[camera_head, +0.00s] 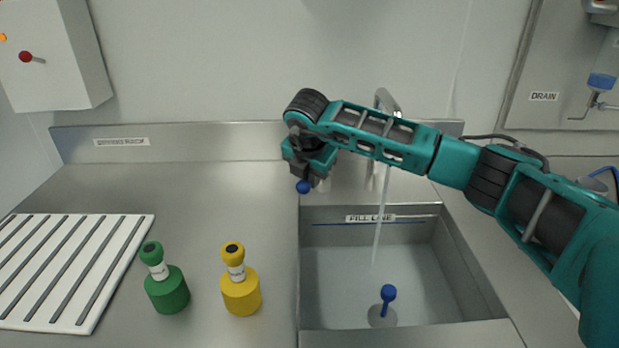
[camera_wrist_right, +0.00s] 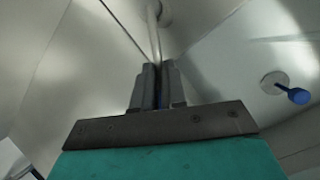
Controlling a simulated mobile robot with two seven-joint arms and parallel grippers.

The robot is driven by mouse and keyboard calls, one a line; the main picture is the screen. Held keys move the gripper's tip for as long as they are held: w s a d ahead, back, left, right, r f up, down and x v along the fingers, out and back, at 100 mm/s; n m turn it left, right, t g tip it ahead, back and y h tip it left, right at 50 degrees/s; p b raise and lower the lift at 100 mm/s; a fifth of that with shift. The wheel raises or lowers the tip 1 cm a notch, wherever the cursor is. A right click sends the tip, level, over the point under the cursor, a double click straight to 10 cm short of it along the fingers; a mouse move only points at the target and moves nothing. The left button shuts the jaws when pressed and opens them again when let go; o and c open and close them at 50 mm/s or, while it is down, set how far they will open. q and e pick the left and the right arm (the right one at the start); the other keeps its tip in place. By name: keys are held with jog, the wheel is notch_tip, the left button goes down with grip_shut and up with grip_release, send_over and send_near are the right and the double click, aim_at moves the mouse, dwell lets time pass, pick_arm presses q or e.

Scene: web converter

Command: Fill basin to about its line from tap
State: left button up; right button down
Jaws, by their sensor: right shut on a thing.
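The steel basin (camera_head: 318,285) is sunk in the counter at centre right, with a "FILL LINE" label (camera_head: 371,217) and blue line on its back wall. The tap (camera_head: 386,99) stands behind it, and a thin stream of water (camera_head: 378,220) falls into the basin. I cannot make out the water's level. A blue-knobbed plug (camera_head: 388,293) stands in a round fitting on the basin floor. My right gripper (camera_head: 305,172) is shut on the tap lever; its blue knob (camera_head: 303,187) shows below the fingers. The wrist view shows the closed fingers (camera_wrist_right: 158,90). My left gripper is out of view.
A green bottle (camera_head: 167,290) and a yellow bottle (camera_head: 240,291) stand on the counter left of the basin. A white ribbed rack (camera_head: 65,270) lies at far left. A wall box (camera_head: 55,55) hangs above. A blue-handled drain valve (camera_head: 601,82) is at upper right.

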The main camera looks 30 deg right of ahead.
jog(key=shift+s+a+f, duration=0.4)
jog(key=shift+f, duration=0.15)
jog(key=shift+s+d+n+y+b, duration=0.45)
jog(key=shift+d+n+b, duration=0.15)
jog(key=shift+n, duration=0.4)
jog(key=shift+s+d+n+y+b, duration=0.3)
jog(key=shift+d+n+y+b, duration=0.2)
jog(key=shift+n, duration=0.5)
jog(key=shift+s+d+n+y+b, duration=0.45)
jog(key=shift+n+b, duration=0.2)
jog(key=shift+n, duration=0.35)
jog(key=shift+w, duration=0.1)
jog(key=c, duration=1.2)
grip_release()
jog(key=shift+d, duration=0.1)
jog(key=shift+r+t, duration=0.3)
jog(key=shift+d, duration=0.1)
